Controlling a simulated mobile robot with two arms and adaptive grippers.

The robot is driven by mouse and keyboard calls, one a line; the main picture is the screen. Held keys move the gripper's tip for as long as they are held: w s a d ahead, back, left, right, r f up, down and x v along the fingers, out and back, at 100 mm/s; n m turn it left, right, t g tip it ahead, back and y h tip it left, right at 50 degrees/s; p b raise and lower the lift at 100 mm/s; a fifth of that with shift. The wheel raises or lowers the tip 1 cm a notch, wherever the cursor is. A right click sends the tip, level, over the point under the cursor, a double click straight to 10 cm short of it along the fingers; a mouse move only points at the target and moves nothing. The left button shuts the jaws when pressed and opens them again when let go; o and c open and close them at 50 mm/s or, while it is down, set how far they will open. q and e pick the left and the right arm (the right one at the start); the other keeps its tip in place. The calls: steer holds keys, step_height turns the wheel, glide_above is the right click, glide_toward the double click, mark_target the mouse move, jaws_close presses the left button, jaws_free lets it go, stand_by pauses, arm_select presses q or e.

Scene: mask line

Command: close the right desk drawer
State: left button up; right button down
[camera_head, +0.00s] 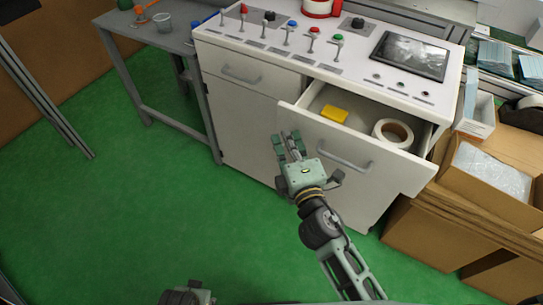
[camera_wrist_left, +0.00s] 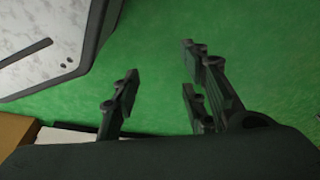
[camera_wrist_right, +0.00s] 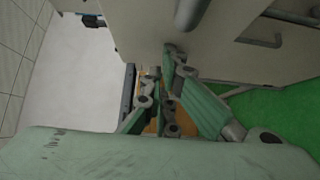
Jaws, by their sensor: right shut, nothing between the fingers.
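The right desk drawer (camera_head: 395,172) is pulled out from the white console desk, with its inside showing in the head view. A yellow block (camera_head: 334,113) and a roll of tape (camera_head: 393,132) lie in it. Its grey bar handle (camera_head: 345,157) is on the front panel. My right gripper (camera_head: 290,142) is shut and empty, near the left end of the drawer front; I cannot tell whether it touches it. In the right wrist view its fingers (camera_wrist_right: 165,78) are together below the pale drawer front (camera_wrist_right: 150,22). My left gripper (camera_wrist_left: 157,92) is open and empty over green floor.
The left drawer (camera_head: 243,74) of the desk is shut. Levers and a screen (camera_head: 410,54) are on the desk top. Cardboard boxes (camera_head: 450,225) stand close on the right and a grey table (camera_head: 150,38) on the left. The green floor in front is clear.

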mark_target(305, 100)
steer(key=w+d, duration=0.1)
steer(key=w, duration=0.1)
steer(key=w+d, duration=0.1)
steer(key=w, duration=0.1)
steer(key=w+d, duration=0.2)
steer(key=shift+r+p, duration=0.1)
steer(key=shift+p, duration=0.25)
steer(key=w+d, duration=0.1)
steer(key=w, duration=0.1)
steer(key=w+d, duration=0.2)
steer(key=shift+w, duration=0.25)
steer(key=shift+w+d, duration=0.5)
steer(key=shift+w, duration=0.1)
arm_select(q)
steer(key=s+f, duration=0.2)
steer(key=f, duration=0.1)
steer(key=shift+s+a, duration=0.2)
arm_select(e)
steer(key=shift+d, duration=0.1)
arm_select(q)
steer(key=shift+s+a, duration=0.1)
steer(key=shift+s, duration=0.05)
